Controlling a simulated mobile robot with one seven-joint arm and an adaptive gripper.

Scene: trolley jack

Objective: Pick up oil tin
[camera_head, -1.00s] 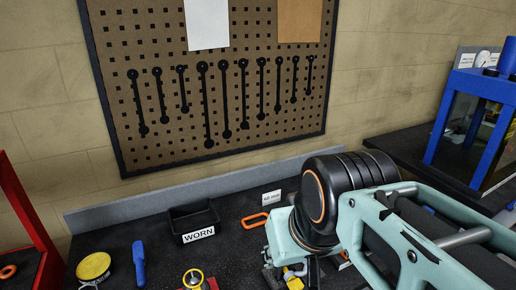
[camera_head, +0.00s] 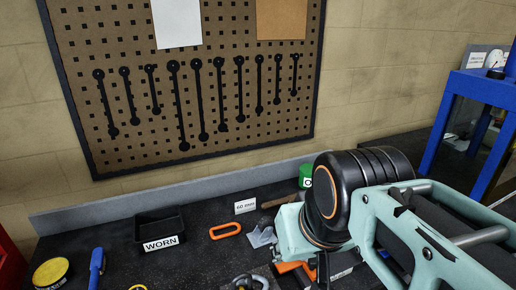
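A green tin (camera_head: 305,178) stands at the back of the black bench, against the low grey upstand. Its white label shows only a first letter that looks like "O"; my arm hides the rest of its right side. I take it for the oil tin. My arm fills the lower right of the view, with its wrist in front of and to the right of the tin. A dark part of my gripper (camera_head: 322,268) shows below the wrist at the bottom edge. Its fingertips are not clear, so I cannot tell whether it is open or shut.
A black bin (camera_head: 160,233) marked WORN, an orange ring-shaped tool (camera_head: 225,231), a small white card (camera_head: 245,206) and an orange-and-black tool (camera_head: 295,268) are on the bench. A yellow round tin (camera_head: 50,272) and a blue tool (camera_head: 97,266) lie left. A blue frame (camera_head: 478,88) stands right.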

